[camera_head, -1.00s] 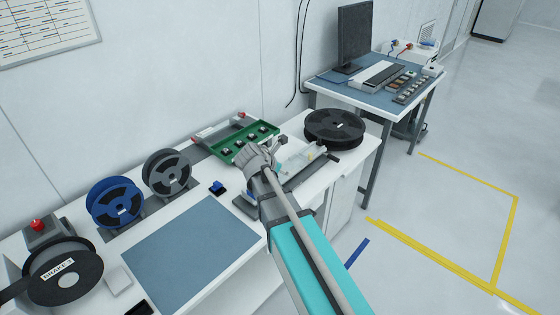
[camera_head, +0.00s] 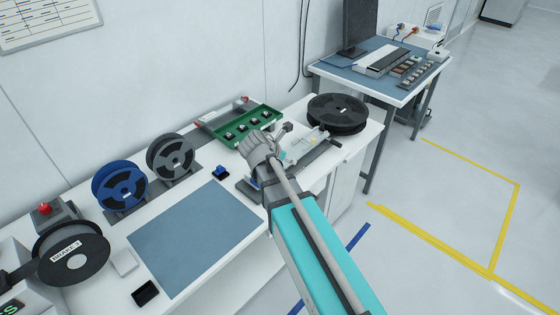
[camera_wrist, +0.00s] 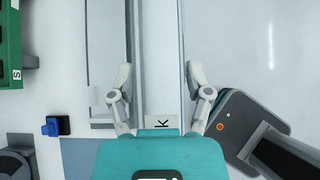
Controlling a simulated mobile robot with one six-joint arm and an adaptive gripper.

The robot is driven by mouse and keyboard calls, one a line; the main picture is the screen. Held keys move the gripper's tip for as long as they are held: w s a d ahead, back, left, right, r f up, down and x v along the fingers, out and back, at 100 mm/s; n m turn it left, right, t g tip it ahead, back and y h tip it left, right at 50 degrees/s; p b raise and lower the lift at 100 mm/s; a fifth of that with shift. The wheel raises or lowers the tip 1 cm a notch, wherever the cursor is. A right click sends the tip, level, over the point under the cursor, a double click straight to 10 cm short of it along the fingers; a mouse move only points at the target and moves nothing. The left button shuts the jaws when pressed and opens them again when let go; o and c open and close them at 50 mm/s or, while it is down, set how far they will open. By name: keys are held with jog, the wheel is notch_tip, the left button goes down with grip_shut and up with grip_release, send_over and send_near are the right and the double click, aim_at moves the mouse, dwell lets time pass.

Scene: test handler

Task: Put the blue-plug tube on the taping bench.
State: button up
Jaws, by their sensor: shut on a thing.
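My gripper (camera_head: 262,150) is over the back part of the near white bench (camera_head: 323,178). In the wrist view its two fingers (camera_wrist: 158,82) are on either side of a long, clear, straight-edged tube (camera_wrist: 158,45), shut on it. The tube runs up and down the picture. The tube is hard to make out in the head view. No bench carries a readable name.
The near bench holds a blue mat (camera_head: 195,238), a blue reel (camera_head: 120,187), a grey reel (camera_head: 170,157), a black reel (camera_head: 338,113), a green tray (camera_head: 245,128) and a small blue block (camera_head: 221,172). A second blue-topped bench (camera_head: 345,73) with a monitor (camera_head: 360,25) stands behind, right.

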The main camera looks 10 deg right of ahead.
jog(key=s+d, duration=0.1)
jog(key=s, duration=0.5)
jog(key=shift+s, duration=0.15)
jog(key=shift+d, duration=0.1)
